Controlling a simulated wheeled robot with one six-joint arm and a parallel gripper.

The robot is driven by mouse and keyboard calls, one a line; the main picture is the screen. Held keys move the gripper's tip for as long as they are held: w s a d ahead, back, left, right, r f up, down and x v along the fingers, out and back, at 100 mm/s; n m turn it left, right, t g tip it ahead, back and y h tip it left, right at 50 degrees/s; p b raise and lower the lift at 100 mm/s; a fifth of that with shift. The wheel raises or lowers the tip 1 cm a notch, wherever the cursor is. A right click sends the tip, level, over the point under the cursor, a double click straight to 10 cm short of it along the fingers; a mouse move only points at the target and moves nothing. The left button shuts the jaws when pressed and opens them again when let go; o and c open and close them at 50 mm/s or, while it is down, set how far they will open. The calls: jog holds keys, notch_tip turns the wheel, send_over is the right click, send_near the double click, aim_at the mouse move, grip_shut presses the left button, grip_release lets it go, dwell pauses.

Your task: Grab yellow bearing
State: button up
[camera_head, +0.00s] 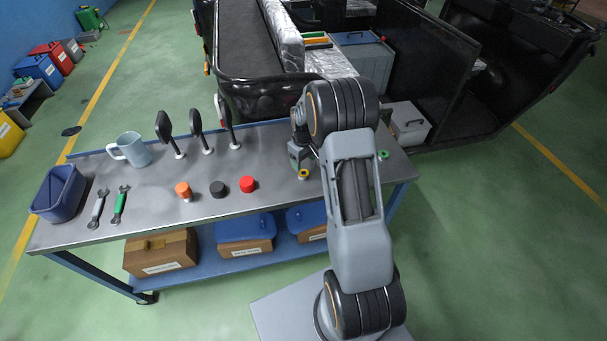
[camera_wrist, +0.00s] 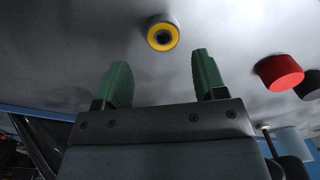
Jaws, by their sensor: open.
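The yellow bearing (camera_head: 304,174) is a small yellow ring with a dark centre on the metal table top, just below my gripper in the head view. In the wrist view the yellow bearing (camera_wrist: 162,37) shows its round yellow face with a dark core, beyond the fingertips and between their lines. My gripper (camera_wrist: 160,75) has two green fingers spread apart with nothing between them. In the head view my gripper (camera_head: 298,158) is partly hidden by my arm.
Red (camera_head: 247,184), black (camera_head: 217,188) and orange (camera_head: 183,190) cylinders stand left of the bearing. A green ring (camera_head: 383,155) lies at the right end of the table (camera_head: 270,215). Mirrors (camera_head: 197,125), a mug (camera_head: 131,149), wrenches (camera_head: 119,204) and a blue bin (camera_head: 58,193) are farther left.

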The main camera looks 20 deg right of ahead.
aim_at(305, 171)
jog(key=shift+s+f+p, duration=0.1)
jog(key=shift+f+p, duration=0.45)
jog(key=shift+f, duration=2.15)
jog(key=shift+c, duration=0.5)
jog(key=c, duration=0.8)
